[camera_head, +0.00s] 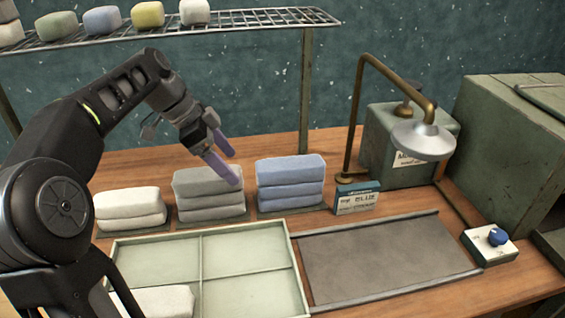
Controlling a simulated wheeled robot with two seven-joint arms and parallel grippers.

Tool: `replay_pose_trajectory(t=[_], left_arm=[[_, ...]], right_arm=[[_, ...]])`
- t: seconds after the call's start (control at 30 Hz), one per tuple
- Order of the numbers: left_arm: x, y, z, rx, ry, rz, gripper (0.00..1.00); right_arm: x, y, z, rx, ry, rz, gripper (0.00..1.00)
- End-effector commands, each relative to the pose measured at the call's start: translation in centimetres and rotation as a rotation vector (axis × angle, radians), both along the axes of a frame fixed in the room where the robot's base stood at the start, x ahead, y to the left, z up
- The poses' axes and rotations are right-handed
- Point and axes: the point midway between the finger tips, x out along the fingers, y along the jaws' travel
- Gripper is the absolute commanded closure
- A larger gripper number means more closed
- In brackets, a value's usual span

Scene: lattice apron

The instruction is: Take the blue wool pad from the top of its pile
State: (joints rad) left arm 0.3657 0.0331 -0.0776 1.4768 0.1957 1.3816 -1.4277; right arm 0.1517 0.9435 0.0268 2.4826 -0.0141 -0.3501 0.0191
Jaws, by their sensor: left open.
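The blue wool pads lie in a pile on the wooden bench, and the top blue pad (291,167) rests flat on the others. A grey pile (207,181) stands to its left, and a white pile (132,200) is further left. My left gripper (232,166) comes in from the left with purple fingers pointing down and right. It is open and empty, in front of or above the grey pile and left of the blue pile. The picture does not show its exact height over the pads. My right gripper is not in view.
A pale divided tray (203,258) holds a white pad (163,301) in its front left compartment. A small card reading BLUE (357,199) stands right of the blue pile.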

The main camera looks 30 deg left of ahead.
Motion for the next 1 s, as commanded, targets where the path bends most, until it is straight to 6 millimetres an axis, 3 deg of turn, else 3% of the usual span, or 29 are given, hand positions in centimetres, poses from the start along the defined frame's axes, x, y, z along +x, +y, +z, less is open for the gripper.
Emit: replay_pose_trajectory(t=[0.1, 0.43, 0.8, 1.0], left_arm=[[-0.3, 0.2, -0.1, -0.012, 0.0, -0.011, 0.2], [0.0, -0.2, 0.0, -0.01, 0.0, -0.012, 0.2], [3.3, -4.7, 0.1, -0.009, 0.001, -0.013, 0.2], [4.1, -5.7, -0.1, -0.008, 0.0, -0.01, 0.2]], right_arm=[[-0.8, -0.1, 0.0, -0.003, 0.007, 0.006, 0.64], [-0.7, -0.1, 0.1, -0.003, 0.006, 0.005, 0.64], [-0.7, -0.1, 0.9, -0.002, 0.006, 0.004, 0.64], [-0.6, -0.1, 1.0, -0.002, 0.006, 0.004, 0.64]])
